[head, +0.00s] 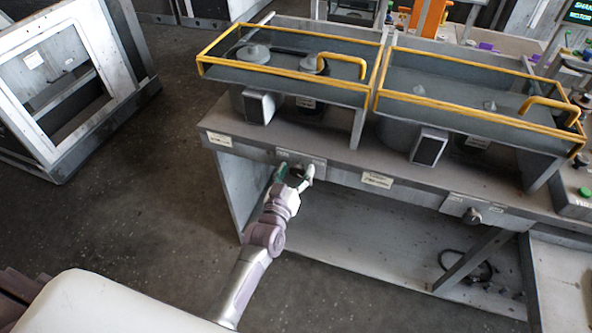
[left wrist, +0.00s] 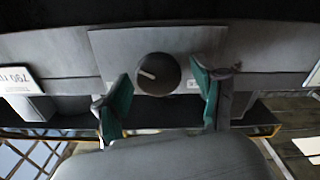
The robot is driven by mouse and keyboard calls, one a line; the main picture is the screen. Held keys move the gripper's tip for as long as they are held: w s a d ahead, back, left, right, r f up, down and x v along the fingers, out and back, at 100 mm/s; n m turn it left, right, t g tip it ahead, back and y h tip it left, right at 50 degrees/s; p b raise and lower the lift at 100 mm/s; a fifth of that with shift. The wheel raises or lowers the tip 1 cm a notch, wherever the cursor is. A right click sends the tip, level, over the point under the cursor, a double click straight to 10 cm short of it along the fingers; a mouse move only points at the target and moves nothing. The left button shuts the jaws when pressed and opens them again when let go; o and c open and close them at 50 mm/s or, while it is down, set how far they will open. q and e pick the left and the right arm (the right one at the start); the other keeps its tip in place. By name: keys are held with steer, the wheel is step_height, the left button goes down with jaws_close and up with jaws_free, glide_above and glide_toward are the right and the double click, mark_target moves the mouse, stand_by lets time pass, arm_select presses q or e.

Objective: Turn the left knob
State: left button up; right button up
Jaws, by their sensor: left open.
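The left knob is a dark round knob with a pale pointer line, on a grey plate on the bench front. In the left wrist view the knob (left wrist: 158,74) lies between the two green-padded fingers of my left gripper (left wrist: 162,98). The fingers are open, with a gap on each side of the knob. In the head view my left gripper (head: 293,174) is at the left plate (head: 301,163) and hides most of the knob. A second knob (head: 472,216) sits on another plate further right. My right gripper is not in view.
The bench (head: 350,155) carries two machines with yellow-edged covers (head: 290,62). The space under the bench is mostly open, with a diagonal brace and a dark cable (head: 480,268). A grey metal frame (head: 60,150) stands on the floor at left. Open floor lies between.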

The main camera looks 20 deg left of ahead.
arm_select(q)
steer(key=c, duration=1.1)
steer(key=shift+c, duration=0.2)
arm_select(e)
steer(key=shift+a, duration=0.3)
arm_select(q)
steer(key=shift+m, duration=0.3)
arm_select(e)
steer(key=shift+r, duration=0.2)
arm_select(q)
steer(key=shift+m+p, duration=0.65)
steer(key=shift+m, duration=0.35)
steer(key=m, duration=0.2)
steer(key=shift+d+m+p, duration=0.1)
steer(key=shift+m+p, duration=0.2)
steer(key=shift+p, duration=0.05)
steer(key=m, duration=0.3)
steer(key=shift+d, duration=0.1)
steer(key=shift+f+m, duration=0.1)
steer(key=shift+m, duration=1.6)
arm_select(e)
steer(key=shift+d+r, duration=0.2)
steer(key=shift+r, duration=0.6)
